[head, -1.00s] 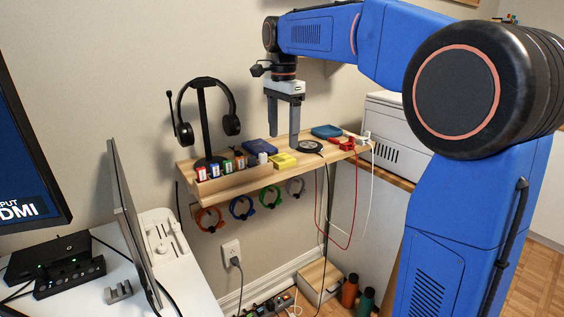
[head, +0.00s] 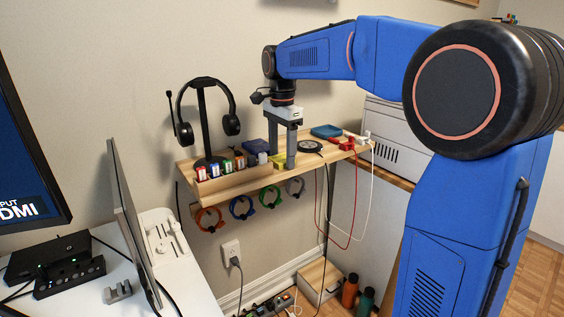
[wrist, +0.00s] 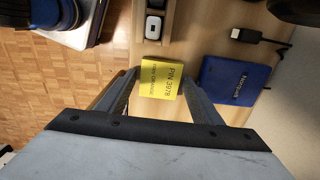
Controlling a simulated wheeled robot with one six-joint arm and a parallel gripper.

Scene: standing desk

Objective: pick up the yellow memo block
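The yellow memo block (head: 279,160) lies on the wooden wall shelf, largely hidden behind my gripper in the head view. In the wrist view the memo block (wrist: 160,78) shows its top with dark print, including "PIN 3978". My gripper (head: 282,159) points down over the shelf with a finger on either side of the block. In the wrist view my gripper (wrist: 160,72) has its fingertips close along the block's left and right sides. A narrow gap seems to remain, but contact is hard to tell. The block still appears to rest on the shelf.
A headset on a stand (head: 205,125) is farther left.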

